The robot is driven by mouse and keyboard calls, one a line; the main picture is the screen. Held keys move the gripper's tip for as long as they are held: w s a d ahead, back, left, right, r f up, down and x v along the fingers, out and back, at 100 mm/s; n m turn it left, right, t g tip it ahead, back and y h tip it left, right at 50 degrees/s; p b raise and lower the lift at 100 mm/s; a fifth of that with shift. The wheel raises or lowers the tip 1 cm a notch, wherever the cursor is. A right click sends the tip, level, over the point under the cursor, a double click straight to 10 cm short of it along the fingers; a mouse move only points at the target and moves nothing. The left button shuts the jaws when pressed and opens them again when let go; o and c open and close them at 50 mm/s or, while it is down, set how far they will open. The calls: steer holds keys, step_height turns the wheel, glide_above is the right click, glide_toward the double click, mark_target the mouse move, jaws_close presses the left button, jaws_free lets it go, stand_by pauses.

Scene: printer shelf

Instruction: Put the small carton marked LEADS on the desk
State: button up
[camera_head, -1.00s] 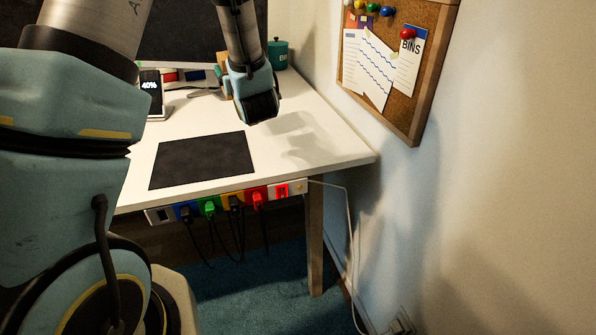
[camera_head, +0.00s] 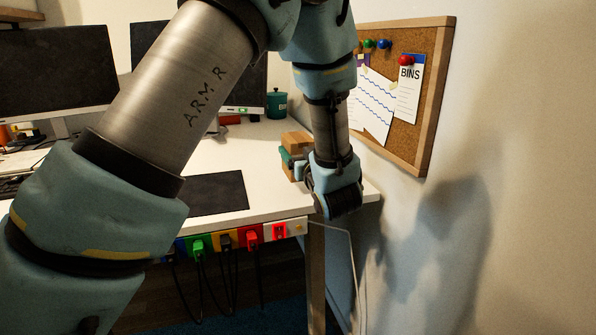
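A dark mat (camera_head: 217,193) lies left of the carton. A teal pot (camera_head: 276,104) stands at the back. Monitors (camera_head: 55,72) are at the left. A pinboard (camera_head: 437,80) hangs on the right wall. A coloured power strip (camera_head: 265,234) runs along the front edge.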

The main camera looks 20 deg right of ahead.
steer(key=shift+f, duration=2.1)
steer(key=shift+f, duration=0.15)
steer(key=o, duration=1.4)
steer(key=shift+r, duration=0.2)
steer(key=s+a+b, duration=0.1)
steer(key=s, duration=1.1)
steer(key=shift+a, duration=0.25)
